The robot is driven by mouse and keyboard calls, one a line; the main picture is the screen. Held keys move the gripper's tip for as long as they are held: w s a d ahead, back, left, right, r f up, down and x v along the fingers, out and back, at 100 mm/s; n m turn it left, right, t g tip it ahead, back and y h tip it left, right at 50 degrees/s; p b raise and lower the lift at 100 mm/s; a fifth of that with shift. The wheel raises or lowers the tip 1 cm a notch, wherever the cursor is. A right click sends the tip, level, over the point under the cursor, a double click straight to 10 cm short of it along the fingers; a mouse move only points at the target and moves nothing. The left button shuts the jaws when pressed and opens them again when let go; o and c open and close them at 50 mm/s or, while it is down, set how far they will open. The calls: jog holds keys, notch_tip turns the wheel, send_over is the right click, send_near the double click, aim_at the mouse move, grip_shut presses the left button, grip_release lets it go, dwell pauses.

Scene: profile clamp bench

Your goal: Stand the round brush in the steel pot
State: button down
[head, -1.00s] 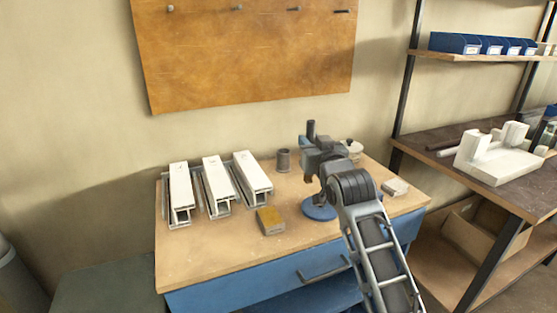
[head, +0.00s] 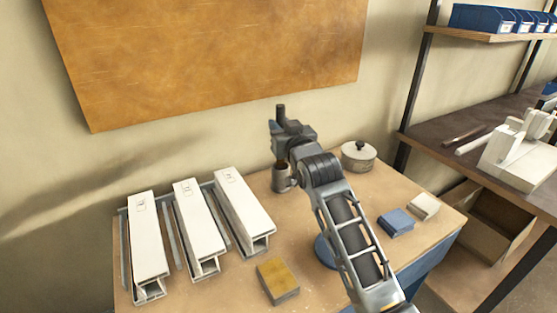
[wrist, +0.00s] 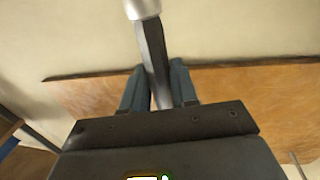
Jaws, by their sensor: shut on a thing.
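My gripper (head: 283,140) is above the steel pot (head: 281,181), a small grey cylinder at the back of the bench. It is shut on the round brush (head: 281,112), whose dark handle stands upright out of the top of the jaws in the head view. In the wrist view, the two fingers (wrist: 158,84) grip the dark faceted handle (wrist: 152,48), and a silver collar shows beyond it. A brownish part shows at the pot's mouth below the gripper. I cannot tell how deep the brush is in the pot, as my gripper partly covers it.
White profiles (head: 195,225) lie in a rack on the left. A yellow-topped block (head: 278,280) is in front. A lidded tin (head: 358,157), a blue block (head: 396,222) and a pale block (head: 423,206) are on the right. A blue disc (head: 324,252) is partly behind my arm.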

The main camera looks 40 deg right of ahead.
jog(key=shift+f, duration=3.45)
jog(key=shift+f, duration=0.15)
jog(key=c, duration=0.9)
grip_release()
jog(key=shift+o, duration=0.2)
jog(key=shift+r+p, duration=0.25)
jog(key=shift+p, duration=0.05)
jog(key=b+v, duration=0.1)
jog(key=v, duration=1.1)
jog(key=shift+b, duration=0.35)
